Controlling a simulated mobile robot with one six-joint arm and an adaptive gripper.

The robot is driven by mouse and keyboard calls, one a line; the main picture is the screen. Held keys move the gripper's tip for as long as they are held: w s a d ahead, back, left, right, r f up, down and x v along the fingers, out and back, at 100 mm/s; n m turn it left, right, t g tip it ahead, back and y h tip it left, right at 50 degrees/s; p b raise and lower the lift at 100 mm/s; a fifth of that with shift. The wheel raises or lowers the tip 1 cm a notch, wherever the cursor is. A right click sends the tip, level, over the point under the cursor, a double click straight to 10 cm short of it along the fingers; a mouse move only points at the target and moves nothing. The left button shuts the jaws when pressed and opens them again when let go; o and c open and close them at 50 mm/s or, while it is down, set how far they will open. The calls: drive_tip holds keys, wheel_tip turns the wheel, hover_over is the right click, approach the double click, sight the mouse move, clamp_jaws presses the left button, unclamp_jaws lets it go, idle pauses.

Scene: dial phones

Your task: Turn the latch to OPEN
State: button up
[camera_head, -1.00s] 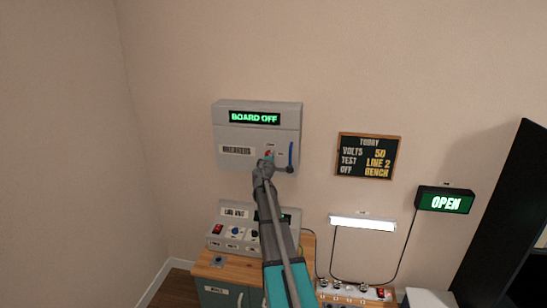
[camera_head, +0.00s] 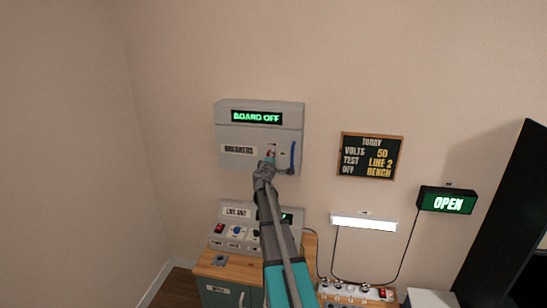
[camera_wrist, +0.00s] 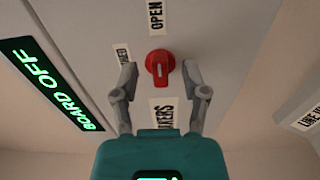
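The red latch (camera_wrist: 160,66) is a round knob with a raised grip on the grey breaker box (camera_head: 258,109). In the wrist view an OPEN label (camera_wrist: 155,15) is above the knob, and a second, partly hidden label (camera_wrist: 122,56) is to its left. My gripper (camera_wrist: 158,68) is open, with one finger on each side of the knob and a gap to it on both sides. I cannot tell how deep the fingertips reach. In the head view the gripper (camera_head: 268,165) is in front of the box's lower part and partly covers the latch.
A blue handle (camera_head: 292,156) is just right of the latch. The box's display (camera_head: 257,117) reads BOARD OFF. Below is a wooden-topped cabinet (camera_head: 221,272) with a switch unit (camera_head: 235,211). A chalkboard (camera_head: 371,156) and a lit OPEN sign (camera_head: 447,201) hang at right.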

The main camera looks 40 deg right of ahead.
drive_tip(key=v, duration=1)
drive_tip(key=shift+w, duration=0.15)
drive_tip(key=s+a+f+m+g+y+p, duration=0.2)
drive_tip(key=s+a, duration=0.5)
drive_tip(key=a, duration=0.7)
drive_tip(key=s+a+f+m+g+y+p, duration=0.3)
drive_tip(key=s+a+g+y, duration=0.3)
drive_tip(key=a, duration=0.8)
drive_tip(key=s+a+f+m+g+y+p, duration=0.3)
drive_tip(key=s+a, duration=0.6)
drive_tip(key=a, duration=0.5)
drive_tip(key=f+y+p, duration=0.1)
drive_tip(key=y, duration=0.1)
drive_tip(key=shift+s+a+f+g+y, duration=0.25)
drive_tip(key=shift+a+f+g+y, duration=0.05)
drive_tip(key=shift+a+g, duration=0.1)
drive_tip(key=shift+w+d, duration=0.1)
drive_tip(key=shift+c, duration=0.2)
